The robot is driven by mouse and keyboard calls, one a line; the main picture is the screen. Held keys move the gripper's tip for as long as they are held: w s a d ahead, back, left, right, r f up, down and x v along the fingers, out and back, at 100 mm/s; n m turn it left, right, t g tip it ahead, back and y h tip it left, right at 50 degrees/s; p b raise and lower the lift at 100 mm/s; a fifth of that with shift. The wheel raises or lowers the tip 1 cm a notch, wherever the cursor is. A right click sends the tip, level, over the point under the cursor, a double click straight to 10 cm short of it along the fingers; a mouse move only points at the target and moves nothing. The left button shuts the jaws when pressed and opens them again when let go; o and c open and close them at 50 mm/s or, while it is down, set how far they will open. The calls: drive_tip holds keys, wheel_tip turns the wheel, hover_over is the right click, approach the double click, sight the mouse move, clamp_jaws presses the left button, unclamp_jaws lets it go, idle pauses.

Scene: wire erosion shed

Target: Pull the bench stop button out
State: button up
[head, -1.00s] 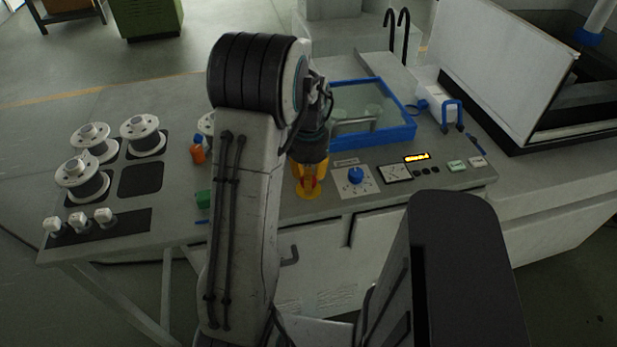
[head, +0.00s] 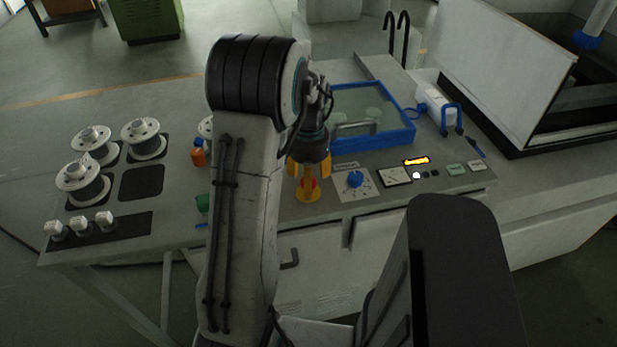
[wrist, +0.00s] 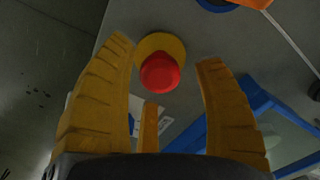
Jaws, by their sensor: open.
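The bench stop button is a red knob (wrist: 160,73) on a round yellow base (wrist: 172,45). In the head view the yellow base (head: 307,196) shows at the front edge of the bench, with the red knob (head: 309,183) partly hidden by my gripper. My gripper (head: 309,171) points down over the button with its yellow fingers spread. In the wrist view my gripper (wrist: 167,52) is open. The knob lies between the left and right fingers, with clear gaps to both. A third finger shows below the knob. Nothing is held.
Right of the button is a panel with a blue knob (head: 355,179), a lit orange display (head: 416,161) and a white lamp (head: 416,175). A blue-framed tray (head: 408,133) lies behind. An orange bottle (head: 198,153) and white spools (head: 83,183) stand left.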

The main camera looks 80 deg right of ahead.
wheel_tip(320, 180, up, 12)
idle(0.7)
idle(0.8)
